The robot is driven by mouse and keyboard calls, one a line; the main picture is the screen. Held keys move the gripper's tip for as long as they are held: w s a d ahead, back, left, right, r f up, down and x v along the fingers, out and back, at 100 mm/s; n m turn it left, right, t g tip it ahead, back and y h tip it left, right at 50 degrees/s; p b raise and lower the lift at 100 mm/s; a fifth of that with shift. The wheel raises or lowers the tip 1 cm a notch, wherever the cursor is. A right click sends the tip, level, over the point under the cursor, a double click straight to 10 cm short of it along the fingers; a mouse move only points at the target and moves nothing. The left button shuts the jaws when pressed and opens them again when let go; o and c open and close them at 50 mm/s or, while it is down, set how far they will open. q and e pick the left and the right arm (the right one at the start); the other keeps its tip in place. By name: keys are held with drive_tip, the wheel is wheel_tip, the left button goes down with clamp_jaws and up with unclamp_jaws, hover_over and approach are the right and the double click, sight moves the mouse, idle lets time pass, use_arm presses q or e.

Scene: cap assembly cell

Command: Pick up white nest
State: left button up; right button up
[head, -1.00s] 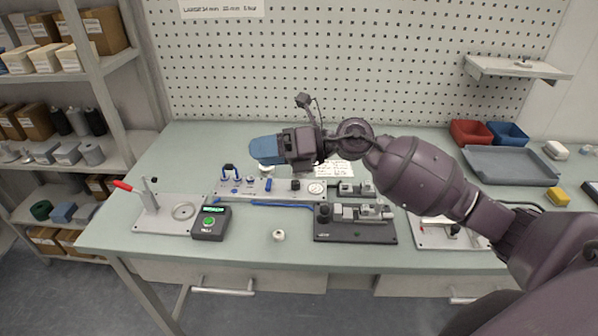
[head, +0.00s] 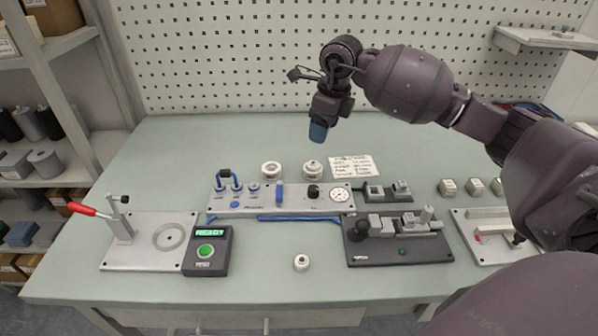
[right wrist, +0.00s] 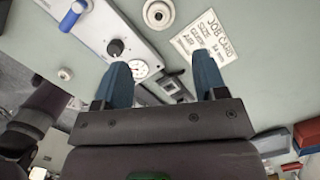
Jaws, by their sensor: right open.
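Three small white round pieces stand on the bench, and I cannot tell for sure which is the nest. A low white ring (head: 271,169) and a taller, stepped white piece (head: 313,168) are behind the grey gauge panel. A smaller white piece (head: 302,262) is in front of it. My right gripper (head: 318,133) hangs above the rear of the bench, blue fingers pointing down, apart from all three. In the right wrist view my right gripper (right wrist: 162,75) is open and empty. The white piece near the card (right wrist: 158,14) lies beyond its fingertips. My left gripper is not in view.
The gauge panel (head: 258,205), a job card (head: 352,167) and a dark fixture (head: 398,249) crowd the middle. A red-handled press plate (head: 150,251) and a box reading READY (head: 207,251) are left. The rear left bench is clear.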

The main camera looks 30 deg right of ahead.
sight(314, 163)
drive_tip(key=shift+w+f, duration=0.25)
drive_tip(key=shift+f, duration=0.35)
drive_tip(key=shift+w+f, duration=0.2)
drive_tip(key=shift+f, duration=0.4)
drive_tip(key=shift+s+a+f, duration=0.1)
drive_tip(key=shift+f, duration=0.45)
drive_tip(key=f, duration=0.2)
drive_tip(key=f+b, duration=0.1)
drive_tip(key=shift+w+a+f, duration=0.1)
drive_tip(key=shift+w+f, duration=0.15)
drive_tip(key=shift+f, duration=0.05)
drive_tip(key=shift+a+f, duration=0.1)
drive_tip(key=shift+f, duration=0.25)
drive_tip(key=shift+w+f, duration=0.1)
drive_tip(key=shift+f, duration=0.25)
drive_tip(key=f, duration=0.3)
drive_tip(key=shift+w+a+f+b, duration=0.2)
drive_tip(key=shift+a+f+b, duration=0.05)
drive_tip(key=shift+b, duration=0.1)
drive_tip(key=shift+w+f, duration=0.1)
drive_tip(key=shift+f, duration=0.2)
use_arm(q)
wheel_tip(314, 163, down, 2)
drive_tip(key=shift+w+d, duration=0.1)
use_arm(e)
drive_tip(key=shift+r, duration=0.1)
drive_tip(key=shift+c, duration=0.3)
